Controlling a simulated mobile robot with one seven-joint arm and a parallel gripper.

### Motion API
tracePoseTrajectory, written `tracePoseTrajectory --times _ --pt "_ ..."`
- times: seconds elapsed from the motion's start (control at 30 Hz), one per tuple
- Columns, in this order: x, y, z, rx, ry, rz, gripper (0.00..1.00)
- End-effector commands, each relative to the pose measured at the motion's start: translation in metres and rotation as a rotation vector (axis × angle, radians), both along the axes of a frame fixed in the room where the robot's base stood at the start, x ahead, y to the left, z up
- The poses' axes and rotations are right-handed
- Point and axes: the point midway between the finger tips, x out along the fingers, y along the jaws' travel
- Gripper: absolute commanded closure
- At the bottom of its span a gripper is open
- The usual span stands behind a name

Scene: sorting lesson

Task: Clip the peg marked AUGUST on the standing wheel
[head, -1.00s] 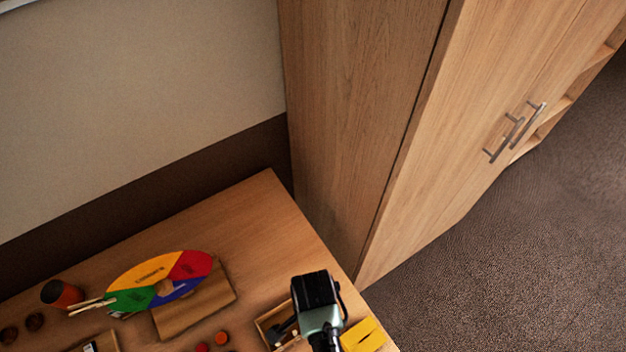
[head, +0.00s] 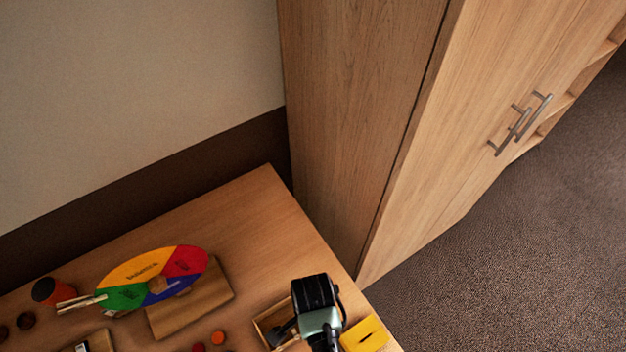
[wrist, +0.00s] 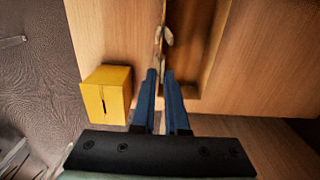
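The standing wheel (head: 185,262) has yellow, red, blue and green sectors and leans on a wooden base (head: 190,305) in the head view. Pale pegs (head: 80,302) stick out from its green side at the left; their marks are too small to read. My gripper (wrist: 160,74) points down over an open wooden tray (head: 262,330) at the table's right. Its blue fingers are close together, with a pale wooden peg (wrist: 158,48) at their tips, and look shut on it. No word on this peg is readable. The tray also shows in the wrist view (wrist: 222,45).
A yellow slotted box (wrist: 105,92) stands close beside my gripper, near the table edge. An orange cup with a dark opening (head: 55,291) is left of the wheel. Small red and orange pieces (head: 218,338) lie in front. A tall wooden cabinet (head: 400,150) stands behind right.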

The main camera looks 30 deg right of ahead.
Motion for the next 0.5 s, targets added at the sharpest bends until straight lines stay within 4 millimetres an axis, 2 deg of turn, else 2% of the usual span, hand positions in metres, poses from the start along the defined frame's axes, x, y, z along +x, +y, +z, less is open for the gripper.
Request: tracePoseTrajectory --times 0.27,0.5 --pt "0.0 0.0 0.001 0.0 0.0 0.0 1.0" --pt "0.0 0.0 0.011 0.0 0.0 0.0 1.0"
